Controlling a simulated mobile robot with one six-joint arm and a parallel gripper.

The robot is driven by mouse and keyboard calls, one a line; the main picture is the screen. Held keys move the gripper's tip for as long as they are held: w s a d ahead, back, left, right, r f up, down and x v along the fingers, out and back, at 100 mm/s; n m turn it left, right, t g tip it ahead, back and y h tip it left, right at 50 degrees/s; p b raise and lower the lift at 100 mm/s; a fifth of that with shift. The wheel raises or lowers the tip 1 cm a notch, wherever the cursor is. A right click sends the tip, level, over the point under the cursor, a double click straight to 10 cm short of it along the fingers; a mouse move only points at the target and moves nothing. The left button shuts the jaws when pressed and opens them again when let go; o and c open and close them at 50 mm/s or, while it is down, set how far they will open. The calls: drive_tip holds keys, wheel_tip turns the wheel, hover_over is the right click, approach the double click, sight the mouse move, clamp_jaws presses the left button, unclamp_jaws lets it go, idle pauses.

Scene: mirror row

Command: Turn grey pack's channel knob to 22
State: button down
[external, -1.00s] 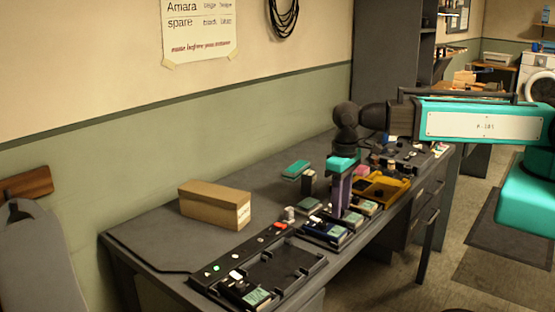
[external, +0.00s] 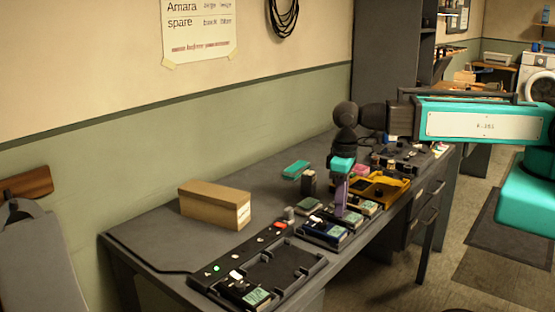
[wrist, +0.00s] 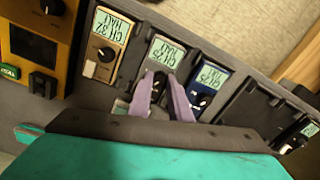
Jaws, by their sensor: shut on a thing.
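The grey pack (wrist: 164,55) is the middle one of three packs in the wrist view. Its screen looks upside down there; it shows a CH line, but I cannot read the number for sure. Its dark channel knob (wrist: 158,89) lies between my gripper's purple fingers. My gripper (wrist: 161,82) is shut on this knob, and the fingers hide part of it. In the external view my gripper (external: 340,214) points down onto the row of packs, and the grey pack is mostly hidden behind it.
A gold pack (wrist: 110,38) reading CH 32 and a blue pack (wrist: 207,80) sit close on either side. A yellow unit (external: 385,188) stands farther along the bench. An empty dark bay (external: 275,265) lies nearer, with a cardboard box (external: 215,204) behind.

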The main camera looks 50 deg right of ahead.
idle(0.3)
drive_tip(key=c, duration=1.6)
unclamp_jaws()
drive_tip(key=shift+r, duration=0.2)
drive_tip(key=shift+r+b, duration=1.35)
drive_tip(key=shift+r, duration=5.35)
